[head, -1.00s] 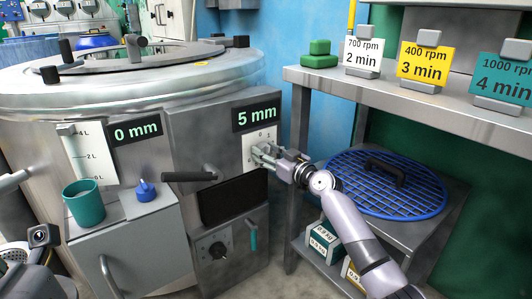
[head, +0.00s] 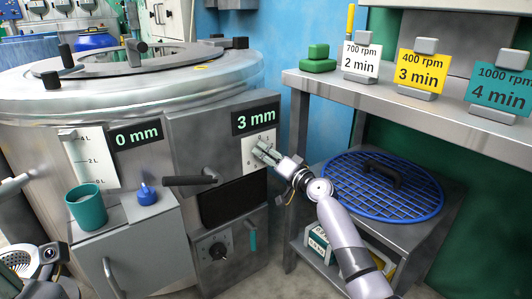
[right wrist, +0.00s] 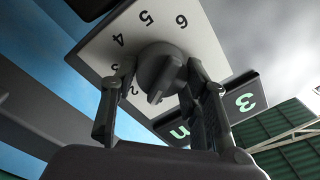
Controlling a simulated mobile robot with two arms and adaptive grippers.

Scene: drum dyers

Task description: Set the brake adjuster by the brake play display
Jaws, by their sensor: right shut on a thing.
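The brake adjuster is a dark grey knob (right wrist: 160,70) on a white dial plate (head: 249,160) with numbers, on the drum's front. My right gripper (head: 262,151) is shut on the knob. In the right wrist view its two fingers (right wrist: 155,95) sit on either side of the knob. Numbers 2 to 6 show there around the knob. The exact number its pointer marks is hard to tell. Directly above the dial, the display (head: 256,117) reads 3 mm. Grey parts of my left arm (head: 45,270) show at the lower left; its jaws are unclear.
A second display (head: 135,136) reads 0 mm. A dark lever (head: 190,180) projects left of the dial. A teal cup (head: 87,208) and blue bottle (head: 146,193) stand on a ledge. A steel shelf (head: 400,118) with rpm cards is close to my right arm.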

